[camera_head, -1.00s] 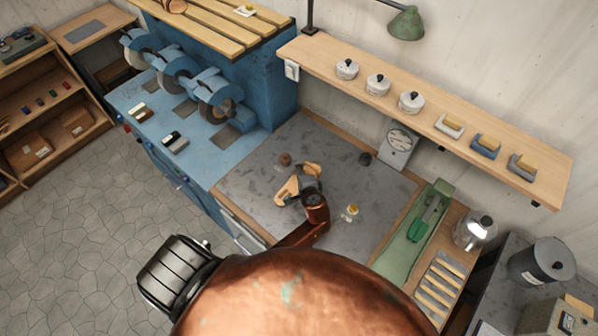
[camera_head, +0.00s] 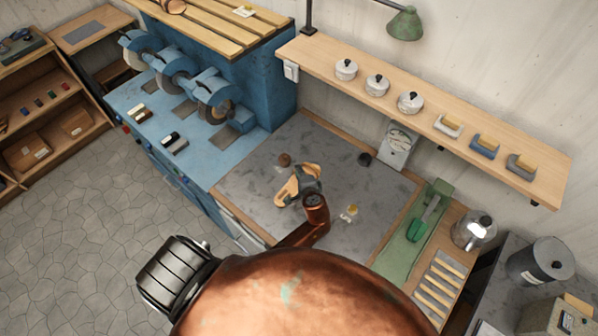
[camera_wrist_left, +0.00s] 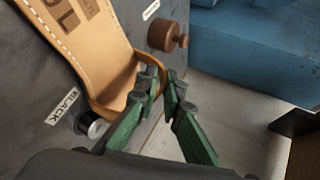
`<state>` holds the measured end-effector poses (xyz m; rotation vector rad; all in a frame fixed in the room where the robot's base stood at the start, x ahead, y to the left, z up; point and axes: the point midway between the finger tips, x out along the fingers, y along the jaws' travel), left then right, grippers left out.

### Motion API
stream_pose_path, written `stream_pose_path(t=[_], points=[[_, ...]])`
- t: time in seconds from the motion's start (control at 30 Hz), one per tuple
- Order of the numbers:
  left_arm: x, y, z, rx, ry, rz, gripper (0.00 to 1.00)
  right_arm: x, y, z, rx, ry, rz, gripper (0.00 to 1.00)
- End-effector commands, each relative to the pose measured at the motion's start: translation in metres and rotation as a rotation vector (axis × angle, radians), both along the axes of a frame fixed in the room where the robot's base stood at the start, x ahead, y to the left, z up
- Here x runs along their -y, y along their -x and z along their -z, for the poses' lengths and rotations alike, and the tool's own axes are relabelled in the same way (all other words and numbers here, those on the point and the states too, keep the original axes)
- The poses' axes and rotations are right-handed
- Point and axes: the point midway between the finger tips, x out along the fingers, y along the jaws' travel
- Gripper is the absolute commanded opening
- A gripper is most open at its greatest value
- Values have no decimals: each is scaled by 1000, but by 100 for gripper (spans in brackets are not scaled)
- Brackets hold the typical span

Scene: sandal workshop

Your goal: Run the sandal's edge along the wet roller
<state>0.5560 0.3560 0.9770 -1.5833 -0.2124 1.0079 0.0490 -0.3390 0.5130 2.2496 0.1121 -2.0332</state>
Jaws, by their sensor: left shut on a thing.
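The tan sandal (camera_head: 287,191) is over the grey bench top (camera_head: 350,185) in the head view. In the left wrist view the sandal (camera_wrist_left: 95,40) fills the upper left, with stamped letters and stitching along its edge. My left gripper (camera_wrist_left: 160,84) has its green fingers shut on the sandal's near end; in the head view the gripper (camera_head: 307,184) is partly behind my copper arm. A brown roller-like piece (camera_wrist_left: 166,37) stands beyond the sandal, apart from it; it also shows in the head view (camera_head: 284,159). A dark piece (camera_wrist_left: 92,125) sits beside a BLACK label. Wetness cannot be made out. My right gripper is out of view.
The blue machine (camera_head: 150,120) with several wheels stands left of the bench. A dark knob-like piece (camera_head: 365,159) and a small yellow-white item (camera_head: 350,211) are on the bench. A dial box (camera_head: 397,146) stands behind. A green tray (camera_head: 405,248) lies right.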

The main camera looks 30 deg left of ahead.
Motion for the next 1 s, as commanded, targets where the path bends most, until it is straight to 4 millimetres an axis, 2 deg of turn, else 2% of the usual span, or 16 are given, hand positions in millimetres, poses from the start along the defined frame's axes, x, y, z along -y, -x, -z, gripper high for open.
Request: stream_pose_path(t=[1.0], points=[[8,-22,-2,8,5,11,0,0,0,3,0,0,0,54]])
